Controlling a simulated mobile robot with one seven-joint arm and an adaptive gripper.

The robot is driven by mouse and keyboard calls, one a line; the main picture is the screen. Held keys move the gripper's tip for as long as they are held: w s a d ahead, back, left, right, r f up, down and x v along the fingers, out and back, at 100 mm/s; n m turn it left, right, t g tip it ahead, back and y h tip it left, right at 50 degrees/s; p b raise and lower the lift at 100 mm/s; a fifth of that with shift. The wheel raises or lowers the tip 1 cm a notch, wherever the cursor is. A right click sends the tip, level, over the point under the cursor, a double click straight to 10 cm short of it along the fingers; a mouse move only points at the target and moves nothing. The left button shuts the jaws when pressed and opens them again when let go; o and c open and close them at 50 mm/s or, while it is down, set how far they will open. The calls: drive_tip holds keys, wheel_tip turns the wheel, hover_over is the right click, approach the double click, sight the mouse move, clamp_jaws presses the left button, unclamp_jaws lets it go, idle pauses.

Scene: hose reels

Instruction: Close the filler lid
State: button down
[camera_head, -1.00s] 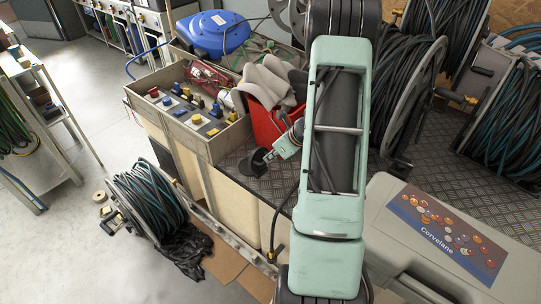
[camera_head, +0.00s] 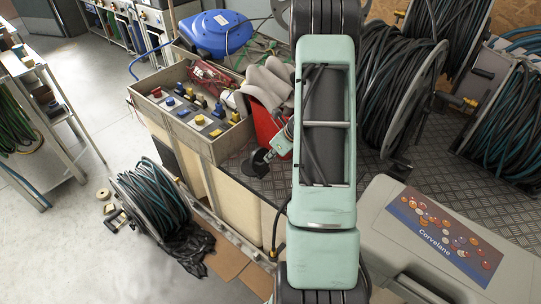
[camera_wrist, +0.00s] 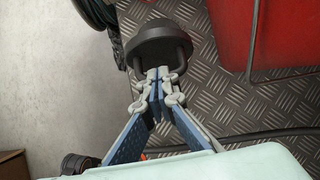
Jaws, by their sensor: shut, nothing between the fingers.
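The filler lid appears to be the dark round cap (camera_head: 257,160) at the left edge of the tread-plate deck (camera_head: 237,168), left of the red bin. In the wrist view the dark domed lid (camera_wrist: 154,42) is at top centre, with a grey loop on each side. My gripper (camera_wrist: 158,76) is shut and empty, its tips overlapping the lid's near edge. I cannot tell whether they touch it. In the head view my gripper (camera_head: 276,149) is small, just right of the lid and partly hidden by my arm. The lid's hinge and opening cannot be made out.
The red bin (camera_head: 266,128) with grey gloves stands close behind my gripper. A control box (camera_head: 204,142) is at left. A dark hose (camera_wrist: 262,136) crosses the deck. Hose reels (camera_head: 397,90) stand at right, with a grey case (camera_head: 395,226) in front.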

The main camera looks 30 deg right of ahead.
sight(256, 150)
drive_tip(key=shift+w+a+r+g+p, duration=0.2)
drive_tip(key=shift+w+g+p, duration=0.3)
drive_tip(key=shift+p, duration=0.5)
drive_tip(key=shift+w+a+p, duration=0.2)
drive_tip(key=shift+w+p, duration=0.35)
drive_tip(key=shift+p, duration=0.3)
drive_tip(key=shift+w+a+r, duration=0.1)
drive_tip(key=shift+w, duration=0.25)
drive_tip(key=shift+w+a+f, duration=0.15)
drive_tip(key=shift+w+a, duration=0.1)
drive_tip(key=shift+w, duration=0.5)
drive_tip(key=shift+w+a+f, duration=0.1)
drive_tip(key=shift+w+a, duration=0.15)
drive_tip(key=shift+w, duration=0.45)
drive_tip(key=shift+w+a+f, duration=0.2)
drive_tip(key=shift+w, duration=0.35)
drive_tip(key=shift+w+a+f, duration=0.15)
drive_tip(key=shift+w, duration=0.4)
